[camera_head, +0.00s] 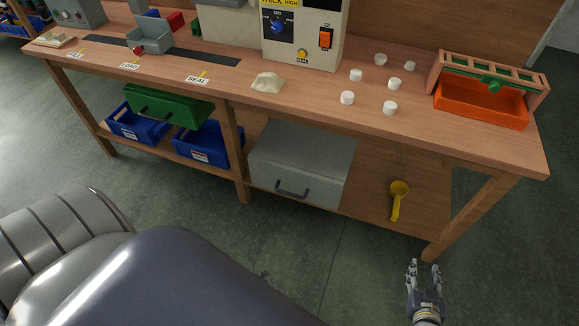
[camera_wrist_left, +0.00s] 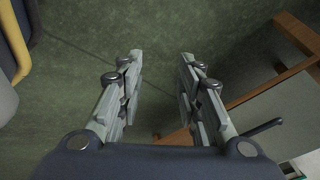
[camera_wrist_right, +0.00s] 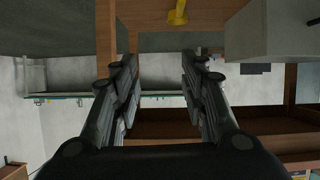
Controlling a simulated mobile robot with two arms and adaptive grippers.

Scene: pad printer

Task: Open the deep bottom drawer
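The deep bottom drawer is a light grey front (camera_head: 325,197) on a grey box (camera_head: 305,148) under the workbench, with a dark bar handle (camera_head: 292,191). The front looks closed against the box. My right gripper (camera_head: 425,264) is open and empty, low at the bottom right of the head view, right of the drawer and apart from it. The right wrist view shows its spread fingers (camera_wrist_right: 158,75) and the grey box (camera_wrist_right: 275,35) at the upper right. My left gripper (camera_wrist_left: 160,75) is open and empty over green floor; the head view does not show its fingers.
A bench leg (camera_head: 468,215) rises near my right gripper. The floor (camera_head: 300,250) before the drawer is clear.

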